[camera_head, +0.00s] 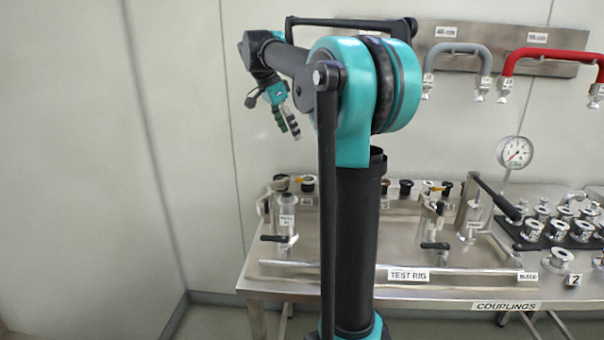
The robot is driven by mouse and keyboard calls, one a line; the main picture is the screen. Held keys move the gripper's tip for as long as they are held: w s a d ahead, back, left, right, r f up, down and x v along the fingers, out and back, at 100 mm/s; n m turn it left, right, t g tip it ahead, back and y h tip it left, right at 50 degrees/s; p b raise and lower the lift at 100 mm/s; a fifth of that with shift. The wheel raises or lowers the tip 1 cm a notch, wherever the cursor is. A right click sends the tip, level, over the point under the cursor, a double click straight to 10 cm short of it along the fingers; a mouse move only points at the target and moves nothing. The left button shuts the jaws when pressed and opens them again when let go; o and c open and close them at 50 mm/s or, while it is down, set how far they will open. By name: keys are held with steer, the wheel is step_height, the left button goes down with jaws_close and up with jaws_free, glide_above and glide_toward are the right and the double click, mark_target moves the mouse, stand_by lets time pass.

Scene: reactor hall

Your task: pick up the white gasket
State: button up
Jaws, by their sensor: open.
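My gripper (289,131) hangs at the upper left of the arm, in the air above the left end of the metal bench. Its two fingers point down and it is open, with nothing seen between them. I cannot make out a white gasket in this view. It may be too small to tell, or hidden behind my arm, which covers the middle of the bench.
The steel bench (300,287) carries a "TEST RIG" label, valves and fittings. A black tray (533,233) of metal couplings sits at right. A pressure gauge (515,152) stands behind. Grey (457,47) and red (550,55) hoses hang on the wall. Left floor is clear.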

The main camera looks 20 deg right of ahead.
steer(key=x, duration=1.1)
steer(key=shift+w+f, duration=0.3)
steer(key=shift+w, duration=0.15)
steer(key=shift+x, duration=2.9)
steer(key=shift+s, duration=0.1)
steer(key=c, duration=1)
